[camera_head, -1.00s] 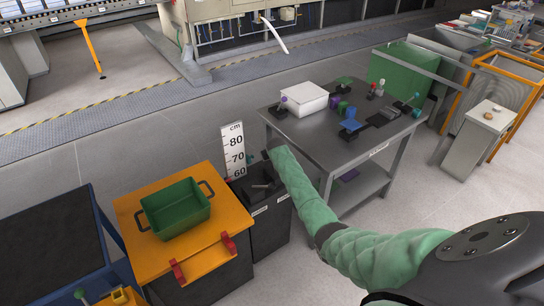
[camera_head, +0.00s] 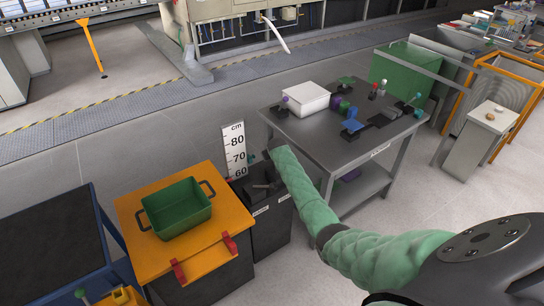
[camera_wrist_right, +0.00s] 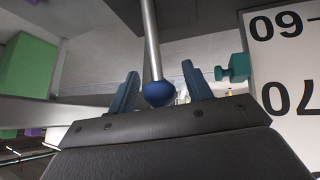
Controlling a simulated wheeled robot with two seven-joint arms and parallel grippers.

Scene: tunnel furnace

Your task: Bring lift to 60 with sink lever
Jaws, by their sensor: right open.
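My right gripper (camera_wrist_right: 160,92) is open, with its two blue fingers on either side of a blue ball knob (camera_wrist_right: 160,94) on a metal rod (camera_wrist_right: 151,40). I cannot tell whether a finger touches the knob. In the head view the green-sleeved right arm reaches to the black control box (camera_head: 270,225), and its hand mostly hides the lever. A white centimetre scale (camera_head: 234,141) marked 60, 70 and 80 stands behind the box. It shows upside down in the wrist view (camera_wrist_right: 285,75), with a teal pointer (camera_wrist_right: 233,70) beside it. The yellow lift top (camera_head: 132,243) carries a green bin (camera_head: 178,222).
A grey table (camera_head: 340,150) with a white box (camera_head: 306,98) and several small parts stands to the right of the control box. A dark blue-framed cart (camera_head: 50,235) is at the left. Open floor (camera_head: 75,158) lies behind the lift.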

